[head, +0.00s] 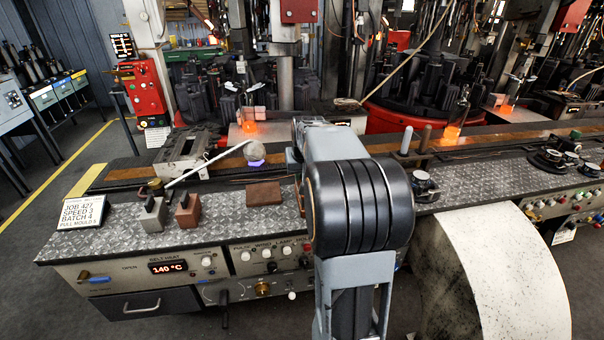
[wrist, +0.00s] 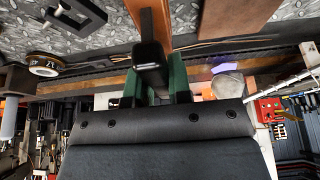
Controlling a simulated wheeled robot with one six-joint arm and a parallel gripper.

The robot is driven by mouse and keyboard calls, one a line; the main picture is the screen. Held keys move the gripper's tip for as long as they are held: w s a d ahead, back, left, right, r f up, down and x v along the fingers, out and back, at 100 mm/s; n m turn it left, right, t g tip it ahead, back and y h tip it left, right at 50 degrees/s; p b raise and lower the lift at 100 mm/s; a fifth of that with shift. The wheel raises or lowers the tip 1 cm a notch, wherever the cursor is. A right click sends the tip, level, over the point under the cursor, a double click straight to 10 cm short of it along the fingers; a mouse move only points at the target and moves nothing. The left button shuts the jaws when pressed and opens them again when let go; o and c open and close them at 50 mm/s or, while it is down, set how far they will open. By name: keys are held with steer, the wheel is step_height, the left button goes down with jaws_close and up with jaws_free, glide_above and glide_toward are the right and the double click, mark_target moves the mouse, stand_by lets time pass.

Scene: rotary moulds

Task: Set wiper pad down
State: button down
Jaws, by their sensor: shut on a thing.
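In the wrist view, my gripper (wrist: 152,88) has its green-lined fingers shut on the black grip of the wiper pad (wrist: 153,22). The pad's orange-brown part runs from the grip to the top edge of the picture. The metal plate of the bench shows behind it. I cannot tell whether the pad touches the bench. In the head view, my own arm hides the gripper and the pad.
A flat brown slab (head: 263,196) lies on the patterned metal bench (head: 110,232). Bottles glow on the belt.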

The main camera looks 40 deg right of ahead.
stand_by(0.3)
steer(key=c, duration=1.5)
jaws_free()
steer(key=shift+f, duration=0.2)
steer(key=o, duration=0.4)
steer(key=shift+o, duration=0.2)
steer(key=shift+r, duration=0.1)
steer(key=v, duration=1.2)
steer(key=s+a+f+n, duration=0.1)
steer(key=s+a+f, duration=0.3)
steer(key=a, duration=0.3)
steer(key=s+a+f+n+y, duration=0.1)
steer(key=s+a+f+n, duration=0.1)
steer(key=s+a+f, duration=0.3)
steer(key=s+a+f+n+y, duration=0.1)
steer(key=s+a+f, duration=0.3)
steer(key=a, duration=0.5)
steer(key=shift+s+a+f+n+g, duration=0.35)
steer(key=shift+f+n, duration=0.25)
steer(key=shift+f, duration=0.15)
